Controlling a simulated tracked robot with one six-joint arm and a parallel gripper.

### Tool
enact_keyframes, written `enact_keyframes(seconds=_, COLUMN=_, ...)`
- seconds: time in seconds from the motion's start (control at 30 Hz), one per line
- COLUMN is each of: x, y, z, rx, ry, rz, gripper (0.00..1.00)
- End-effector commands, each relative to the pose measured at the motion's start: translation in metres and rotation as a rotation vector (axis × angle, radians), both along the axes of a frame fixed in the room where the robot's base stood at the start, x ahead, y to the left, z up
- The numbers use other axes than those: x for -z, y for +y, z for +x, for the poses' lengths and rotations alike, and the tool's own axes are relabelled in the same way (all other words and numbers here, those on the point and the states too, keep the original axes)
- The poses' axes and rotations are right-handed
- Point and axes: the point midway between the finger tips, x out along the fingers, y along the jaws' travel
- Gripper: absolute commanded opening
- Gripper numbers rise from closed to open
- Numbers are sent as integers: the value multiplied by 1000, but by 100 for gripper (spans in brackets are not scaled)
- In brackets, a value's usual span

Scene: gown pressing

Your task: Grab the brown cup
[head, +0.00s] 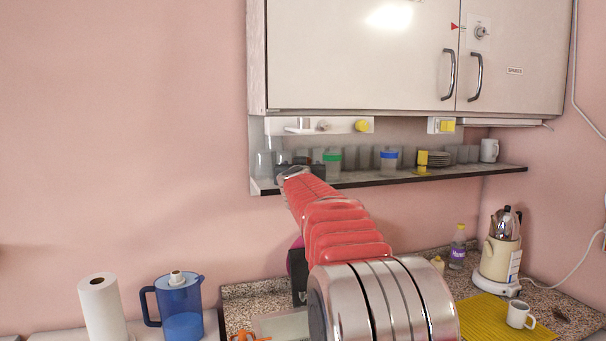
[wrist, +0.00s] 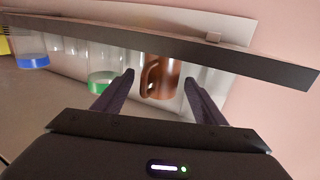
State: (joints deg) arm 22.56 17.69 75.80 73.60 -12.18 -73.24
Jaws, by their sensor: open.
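The brown cup (wrist: 163,78) shows in the wrist view with its handle on the left, between the two dark fingers of my gripper (wrist: 158,92). The fingers are open, one on each side of it; I cannot tell whether either touches it. The wrist picture looks turned over, with the shelf edge above the cup. In the head view my gripper (head: 300,172) is at the left end of the wall shelf, and my arm and gripper mostly hide the cup there.
The dark-edged shelf (head: 450,175) holds several glasses, including a green-banded jar (head: 333,158) and a blue-banded jar (head: 388,159). A white cabinet (head: 360,60) hangs close above. Below are a blue jug (head: 180,308), a paper roll (head: 103,308) and a white mug (head: 519,314).

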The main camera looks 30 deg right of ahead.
Motion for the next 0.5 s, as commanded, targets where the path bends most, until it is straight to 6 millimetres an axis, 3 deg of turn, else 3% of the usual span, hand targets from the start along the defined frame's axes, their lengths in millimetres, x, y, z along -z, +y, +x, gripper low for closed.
enact_keyframes(seconds=0.27, x=0, y=0, z=0, rx=0, ry=0, rz=0, gripper=65)
enact_keyframes(seconds=0.5, x=0, y=0, z=0, rx=0, ry=0, rz=0, gripper=48)
